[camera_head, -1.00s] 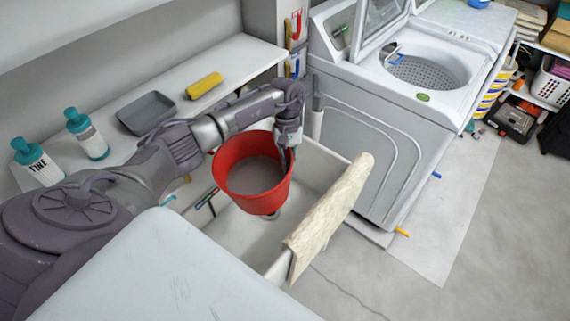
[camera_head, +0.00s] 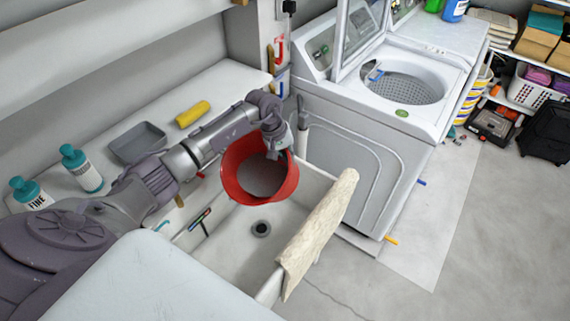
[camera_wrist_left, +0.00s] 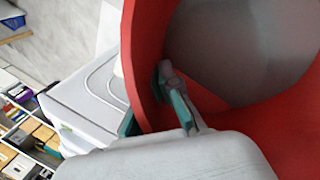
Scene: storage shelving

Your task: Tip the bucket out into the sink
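A red bucket (camera_head: 240,181) with grey liquid (camera_head: 264,174) inside is held above the white sink (camera_head: 238,246). It is slightly tilted, and the liquid is still inside. My left gripper (camera_head: 275,152) is shut on the bucket's rim at its far side. In the left wrist view the fingers (camera_wrist_left: 160,100) sit on either side of the red wall (camera_wrist_left: 142,60), one inside and one outside. The sink's drain (camera_head: 261,228) shows below the bucket. My right gripper is not in view.
A beige cloth (camera_head: 318,232) hangs over the sink's right edge. The washing machine (camera_head: 350,150) stands close behind. A grey tray (camera_head: 138,143), a yellow sponge (camera_head: 193,114) and teal-capped bottles (camera_head: 82,168) are on the counter left of the sink.

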